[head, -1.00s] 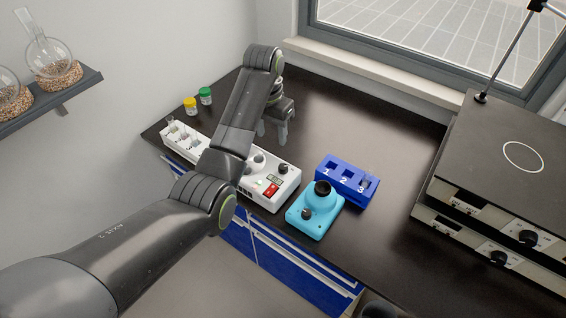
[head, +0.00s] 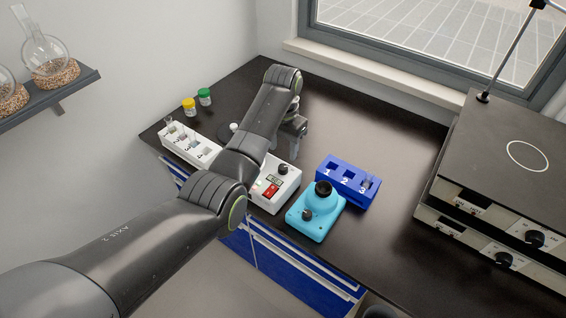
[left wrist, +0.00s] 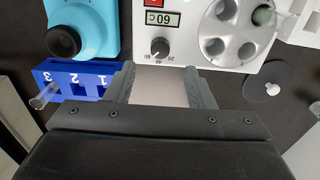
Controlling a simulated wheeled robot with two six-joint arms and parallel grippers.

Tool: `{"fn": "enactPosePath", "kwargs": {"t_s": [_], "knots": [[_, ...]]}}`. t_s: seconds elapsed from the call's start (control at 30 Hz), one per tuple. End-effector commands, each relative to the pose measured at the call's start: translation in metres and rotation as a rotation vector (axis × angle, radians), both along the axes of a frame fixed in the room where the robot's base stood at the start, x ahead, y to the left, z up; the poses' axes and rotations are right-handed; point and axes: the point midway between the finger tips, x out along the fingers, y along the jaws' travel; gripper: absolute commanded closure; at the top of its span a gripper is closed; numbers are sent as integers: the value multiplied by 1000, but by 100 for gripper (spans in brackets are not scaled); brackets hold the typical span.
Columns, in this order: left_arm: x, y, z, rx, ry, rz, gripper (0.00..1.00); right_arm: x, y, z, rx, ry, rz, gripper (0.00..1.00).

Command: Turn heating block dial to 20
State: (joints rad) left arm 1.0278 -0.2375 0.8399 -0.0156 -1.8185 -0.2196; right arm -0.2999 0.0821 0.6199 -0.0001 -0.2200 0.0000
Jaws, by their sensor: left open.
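The white heating block (head: 277,199) stands on the dark bench, partly covered by my left arm in the head view. It carries a black dial (head: 283,170), a red switch and a small display. In the left wrist view the heating block (left wrist: 184,22) appears upside down, its display reading 60 °C. The dial (left wrist: 160,46) lies just ahead of the gap between my left fingers, with scale numbers around it; its exact pointer setting is too small to tell. My left gripper (left wrist: 160,74) is open and empty, apart from the dial. My right gripper is not in view.
A turquoise mixer (head: 315,216) and a blue numbered rack (head: 350,178) holding a tube in slot 3 stand right of the heating block. A white tube rack (head: 190,146) is left. Stacked hotplates (head: 500,150) stand far right. The bench behind is mostly clear.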

Motion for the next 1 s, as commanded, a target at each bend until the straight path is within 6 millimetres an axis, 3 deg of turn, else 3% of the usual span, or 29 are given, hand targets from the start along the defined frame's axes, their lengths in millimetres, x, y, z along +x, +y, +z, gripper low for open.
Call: {"fn": "enactPosePath", "kwargs": {"t_s": [0.1,0.3,0.5,0.8,1.0], "knots": [[-1,1,-26,3,4,0,51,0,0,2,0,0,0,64],[0,0,-58,2,1,0,51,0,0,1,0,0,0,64],[0,0,-70,1,0,0,51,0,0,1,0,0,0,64],[0,0,-72,1,-1,0,51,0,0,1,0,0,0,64],[0,0,-72,1,-1,0,77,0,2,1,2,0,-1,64]]}}
